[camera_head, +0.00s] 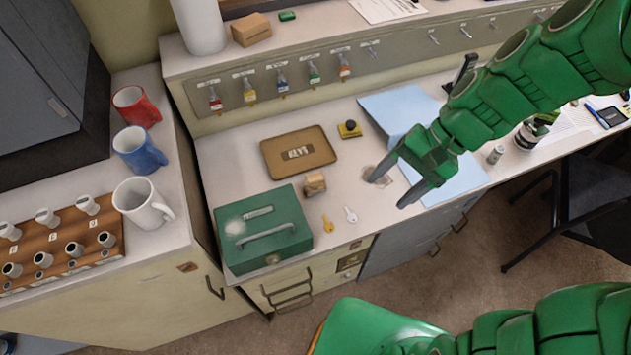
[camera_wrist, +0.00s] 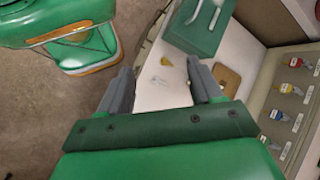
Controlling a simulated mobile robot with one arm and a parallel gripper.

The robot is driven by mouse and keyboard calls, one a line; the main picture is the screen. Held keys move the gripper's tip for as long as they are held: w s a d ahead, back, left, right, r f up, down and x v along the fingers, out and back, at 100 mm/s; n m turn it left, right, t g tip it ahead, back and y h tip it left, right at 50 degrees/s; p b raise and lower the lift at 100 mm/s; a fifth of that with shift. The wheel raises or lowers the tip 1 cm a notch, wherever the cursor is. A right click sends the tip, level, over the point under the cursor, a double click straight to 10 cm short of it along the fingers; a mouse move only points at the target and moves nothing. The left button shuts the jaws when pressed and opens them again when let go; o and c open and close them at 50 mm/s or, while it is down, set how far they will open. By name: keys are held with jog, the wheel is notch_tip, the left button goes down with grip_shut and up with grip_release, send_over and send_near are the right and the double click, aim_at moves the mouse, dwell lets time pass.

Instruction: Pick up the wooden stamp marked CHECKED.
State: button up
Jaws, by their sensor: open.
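My gripper (camera_head: 391,190) is open and empty above the front part of the counter, right of the keys. Its two grey fingers also show apart in the wrist view (camera_wrist: 161,82), with bare counter between them. No lettering CHECKED is readable in either view. A small wooden-looking block (camera_head: 315,184) stands just right of the green cash box, left of my gripper. A small yellow piece with a black knob (camera_head: 349,129) lies farther back, near the blue sheet. I cannot tell which, if either, is the stamp.
The green cash box (camera_head: 262,226), a brown tray (camera_head: 298,152), a yellow key (camera_head: 327,224) and a pale key (camera_head: 350,214) lie on the counter. A blue sheet (camera_head: 455,180) lies under my arm. Mugs and a wooden rack (camera_head: 95,217) stand on the left cabinet.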

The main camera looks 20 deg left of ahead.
jog(key=w+a+f+m+g+y, duration=0.1)
jog(key=w+a+f+m+y, duration=0.2)
jog(key=w+a+f, duration=0.5)
jog(key=m+y, duration=0.3)
jog(key=m, duration=0.2)
send_near(309, 181)
jog(key=a+f, duration=0.1)
jog(key=a, duration=0.1)
jog(key=shift+a+f, duration=0.25)
jog(key=shift+f, duration=0.35)
jog(key=shift+f+x, duration=0.1)
jog(key=shift+x, duration=1.85)
jog(key=shift+f+x, duration=0.15)
jog(key=shift+x, duration=1.85)
jog(key=shift+d, duration=0.15)
jog(key=shift+c, duration=0.5)
jog(key=c, duration=1)
